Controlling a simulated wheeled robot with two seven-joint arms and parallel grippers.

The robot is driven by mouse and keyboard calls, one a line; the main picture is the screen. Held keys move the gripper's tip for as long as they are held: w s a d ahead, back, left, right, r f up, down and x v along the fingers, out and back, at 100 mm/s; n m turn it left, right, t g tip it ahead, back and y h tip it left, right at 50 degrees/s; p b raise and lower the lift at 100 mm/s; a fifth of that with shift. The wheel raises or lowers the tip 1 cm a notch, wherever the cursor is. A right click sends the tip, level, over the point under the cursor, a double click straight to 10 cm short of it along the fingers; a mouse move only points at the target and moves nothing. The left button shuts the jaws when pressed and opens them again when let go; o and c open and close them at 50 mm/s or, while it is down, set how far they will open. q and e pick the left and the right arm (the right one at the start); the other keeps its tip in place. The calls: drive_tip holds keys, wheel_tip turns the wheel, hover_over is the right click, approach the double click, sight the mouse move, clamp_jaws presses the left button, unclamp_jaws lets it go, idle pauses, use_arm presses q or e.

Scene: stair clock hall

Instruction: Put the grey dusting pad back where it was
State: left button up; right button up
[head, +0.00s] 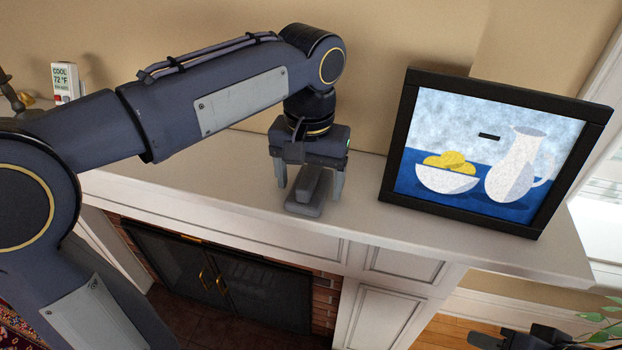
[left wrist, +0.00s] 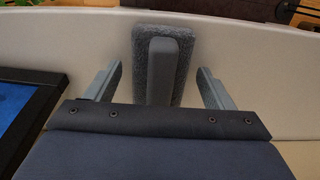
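The grey dusting pad (head: 303,208) lies flat on the white mantel shelf (head: 230,182), with its raised grip (head: 311,183) facing up. My left gripper (head: 309,188) points down over it, one finger on either side. In the left wrist view the pad (left wrist: 179,82) lies between the two fingers of the left gripper (left wrist: 160,88), with a clear gap on both sides, so the gripper is open. My right gripper (head: 520,342) shows only in part at the bottom right edge, and its fingers cannot be made out clearly.
A black-framed picture (head: 495,150) of a jug and a bowl of lemons leans on the mantel right of the pad. A small white thermostat-like box (head: 65,82) stands at the far left. Below the shelf is a fireplace with dark doors (head: 265,292). A plant (head: 605,325) is at bottom right.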

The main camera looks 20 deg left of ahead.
sight(310, 174)
use_arm(q)
drive_tip(key=shift+r, duration=0.2)
wheel_tip(310, 174, up, 12)
drive_tip(key=p, duration=0.2)
drive_tip(key=s+a+f+t+h, duration=0.2)
drive_tip(key=s+a+f+h, duration=0.1)
drive_tip(key=s+a+f, duration=0.45)
drive_tip(key=s+a+f+n+t, duration=0.1)
drive_tip(key=s+f, duration=0.3)
drive_tip(key=f, duration=0.3)
drive_tip(key=s+f+n+t, duration=0.1)
drive_tip(key=s+f+t, duration=0.1)
drive_tip(key=s+f, duration=0.2)
wheel_tip(310, 174, down, 3)
drive_tip(key=shift+s+a+t+h, duration=0.25)
drive_tip(key=shift+a+t+h, duration=0.05)
drive_tip(key=shift+a+h, duration=0.1)
drive_tip(key=shift+d, duration=0.1)
